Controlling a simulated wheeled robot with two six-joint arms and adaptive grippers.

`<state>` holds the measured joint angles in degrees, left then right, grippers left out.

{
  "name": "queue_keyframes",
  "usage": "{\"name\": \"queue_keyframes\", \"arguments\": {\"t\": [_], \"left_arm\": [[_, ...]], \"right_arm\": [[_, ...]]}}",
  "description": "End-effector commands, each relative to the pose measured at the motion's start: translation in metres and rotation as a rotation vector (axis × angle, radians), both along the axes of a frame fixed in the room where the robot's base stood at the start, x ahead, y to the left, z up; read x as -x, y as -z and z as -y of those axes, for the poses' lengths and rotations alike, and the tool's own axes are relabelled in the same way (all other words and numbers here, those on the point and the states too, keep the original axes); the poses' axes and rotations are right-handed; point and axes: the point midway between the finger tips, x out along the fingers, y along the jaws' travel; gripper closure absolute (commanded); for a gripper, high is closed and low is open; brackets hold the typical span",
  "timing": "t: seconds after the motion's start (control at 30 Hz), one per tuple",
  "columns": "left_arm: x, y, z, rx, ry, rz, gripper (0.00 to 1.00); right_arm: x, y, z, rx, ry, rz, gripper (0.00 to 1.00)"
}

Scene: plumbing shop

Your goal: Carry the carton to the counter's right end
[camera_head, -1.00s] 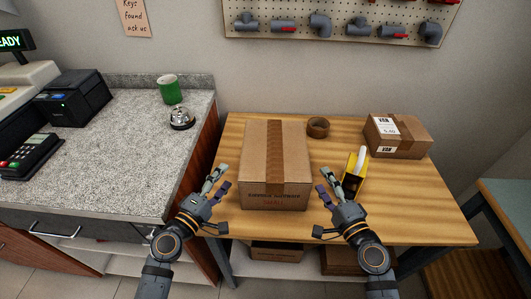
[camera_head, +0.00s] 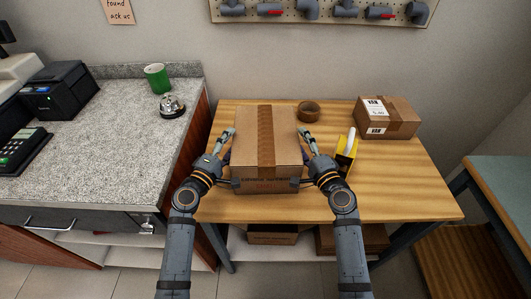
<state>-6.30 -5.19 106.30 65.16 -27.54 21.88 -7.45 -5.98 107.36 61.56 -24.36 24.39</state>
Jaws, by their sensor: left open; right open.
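The brown carton (camera_head: 285,146), taped along its top, sits on the wooden table (camera_head: 410,190). My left gripper (camera_head: 226,148) is open at the carton's left side. My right gripper (camera_head: 306,146) is open at its right side. Both hands are close against the carton's sides near its front; I cannot tell whether they touch it. The grey speckled counter (camera_head: 100,160) stands to the left of the table, and its right end borders the table.
A call bell (camera_head: 172,106) and a green mug (camera_head: 157,78) stand near the counter's right end, towards the back. The counter's front right surface is clear. A tape roll (camera_head: 308,111), a yellow tape dispenser (camera_head: 345,155) and a labelled box (camera_head: 388,118) are on the table.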

Motion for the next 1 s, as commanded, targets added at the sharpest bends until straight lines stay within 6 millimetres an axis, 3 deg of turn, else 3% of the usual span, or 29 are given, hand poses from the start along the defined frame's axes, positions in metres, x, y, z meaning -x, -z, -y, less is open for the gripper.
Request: {"name": "queue_keyframes", "arguments": {"t": [0.17,0.47,0.93,1.0], "left_arm": [[-0.0128,-0.0003,0.0062,0.001,0.000,0.000,0.36],[-0.0147,0.0000,0.0070,0.000,0.000,0.000,0.36],[-0.0145,0.0001,0.0068,0.000,0.000,0.000,0.97],[-0.0145,0.0002,0.0068,0.000,0.000,-0.001,1.00]], "right_arm": [[-0.0134,-0.0003,-0.0053,0.000,0.000,0.000,0.36],[-0.0152,0.0001,-0.0060,0.000,0.000,-0.001,0.36],[-0.0150,0.0002,-0.0059,0.000,0.000,-0.001,0.97],[-0.0150,0.0002,-0.0059,0.001,0.000,-0.001,1.00]]}}
